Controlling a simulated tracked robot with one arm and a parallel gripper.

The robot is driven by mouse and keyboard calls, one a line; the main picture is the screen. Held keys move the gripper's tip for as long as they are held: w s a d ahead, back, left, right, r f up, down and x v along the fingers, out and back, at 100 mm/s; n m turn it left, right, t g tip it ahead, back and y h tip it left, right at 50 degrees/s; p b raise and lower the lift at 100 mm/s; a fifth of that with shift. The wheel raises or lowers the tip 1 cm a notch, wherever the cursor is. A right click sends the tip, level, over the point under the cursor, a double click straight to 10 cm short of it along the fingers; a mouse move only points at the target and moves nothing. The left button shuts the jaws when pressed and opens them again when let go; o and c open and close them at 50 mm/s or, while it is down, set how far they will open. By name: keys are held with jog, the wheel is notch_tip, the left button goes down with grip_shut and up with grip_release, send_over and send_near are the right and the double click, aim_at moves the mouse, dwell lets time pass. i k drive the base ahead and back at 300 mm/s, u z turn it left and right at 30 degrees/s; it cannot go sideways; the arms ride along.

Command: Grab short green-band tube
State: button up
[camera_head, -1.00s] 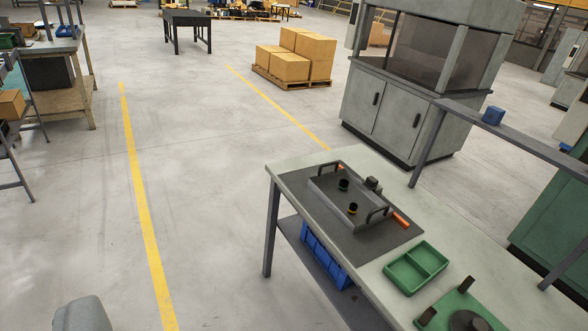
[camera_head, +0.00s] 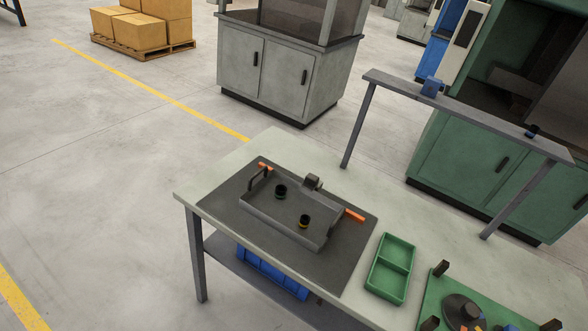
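Two short dark tubes stand upright in a grey tray (camera_head: 268,220) on the workbench. The one nearer the tray's left end (camera_head: 281,191) seems to have a green band low on it. The other tube (camera_head: 304,222) has a yellow band and stands to its right and closer to me. The tubes are small in the picture, so the band colours are faint. The tray has a dark handle at each end. My gripper is not in view, and nothing of mine covers the tubes.
The tray sits on a dark mat (camera_head: 222,205). A small grey block (camera_head: 312,182) and orange pieces (camera_head: 354,215) lie by its far side. A green two-compartment bin (camera_head: 391,268) and a green fixture (camera_head: 437,292) are to the right. A raised shelf (camera_head: 480,112) stands behind. Open floor lies left.

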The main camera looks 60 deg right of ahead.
aim_at(281, 190)
jog(key=z, duration=0.6)
jog(key=i, duration=1)
jog(key=z, duration=0.85)
jog(key=k, duration=0.65)
jog(key=z, duration=0.2)
jog(key=i, duration=0.75)
jog(key=u, duration=0.2)
